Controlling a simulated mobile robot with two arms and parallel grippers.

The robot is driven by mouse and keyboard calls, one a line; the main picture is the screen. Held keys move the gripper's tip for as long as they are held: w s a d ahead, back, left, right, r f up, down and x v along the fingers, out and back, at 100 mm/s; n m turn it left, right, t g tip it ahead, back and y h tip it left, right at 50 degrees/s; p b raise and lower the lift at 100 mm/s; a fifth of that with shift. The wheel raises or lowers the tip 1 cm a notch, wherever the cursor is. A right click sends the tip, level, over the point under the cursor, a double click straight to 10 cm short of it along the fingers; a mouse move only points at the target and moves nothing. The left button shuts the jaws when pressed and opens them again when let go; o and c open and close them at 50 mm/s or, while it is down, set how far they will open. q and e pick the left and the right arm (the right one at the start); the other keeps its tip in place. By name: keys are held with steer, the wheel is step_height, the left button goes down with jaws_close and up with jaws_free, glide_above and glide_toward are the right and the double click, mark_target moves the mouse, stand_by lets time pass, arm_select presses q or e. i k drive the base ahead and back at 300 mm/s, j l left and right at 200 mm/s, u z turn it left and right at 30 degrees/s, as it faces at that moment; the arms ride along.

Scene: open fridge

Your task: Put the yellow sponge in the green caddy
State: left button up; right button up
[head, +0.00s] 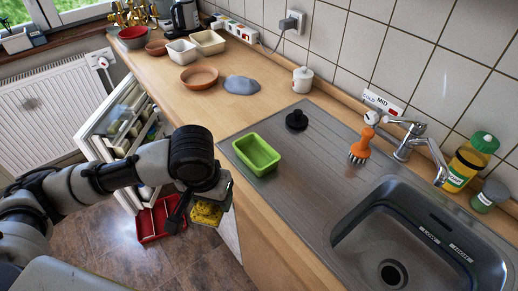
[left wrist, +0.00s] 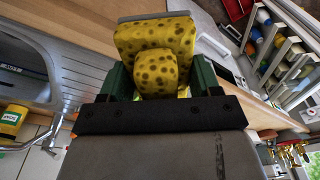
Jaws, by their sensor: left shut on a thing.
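The yellow sponge (head: 207,213) with dark spots is between the jaws of my left gripper (head: 212,197), which is shut on it. In the left wrist view the sponge (left wrist: 155,35) bulges between and beyond the fingers of the gripper (left wrist: 158,78). The gripper hangs in front of the counter's front edge, to the left of the green caddy and apart from it. The green caddy (head: 256,154) is an open rectangular tub, empty as far as I can see, on the steel drainboard. My right gripper is not in view.
The sink (head: 410,240), an orange brush (head: 360,148), a black stopper (head: 296,120) and the tap (head: 408,140) lie right of the caddy. A grey cloth (head: 241,85) and bowls are behind. The open fridge door (head: 105,125) and a red tray (head: 153,217) are below left.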

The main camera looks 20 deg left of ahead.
mark_target(256, 159)
steer(key=z, duration=0.85)
steer(key=l+z, duration=0.2)
steer(key=z, duration=0.2)
steer(key=l+z, duration=0.15)
steer(key=z, duration=0.25)
steer(key=l+z, duration=0.2)
steer(key=z, duration=0.25)
steer(key=i+l+z, duration=0.1)
steer(key=z, duration=0.3)
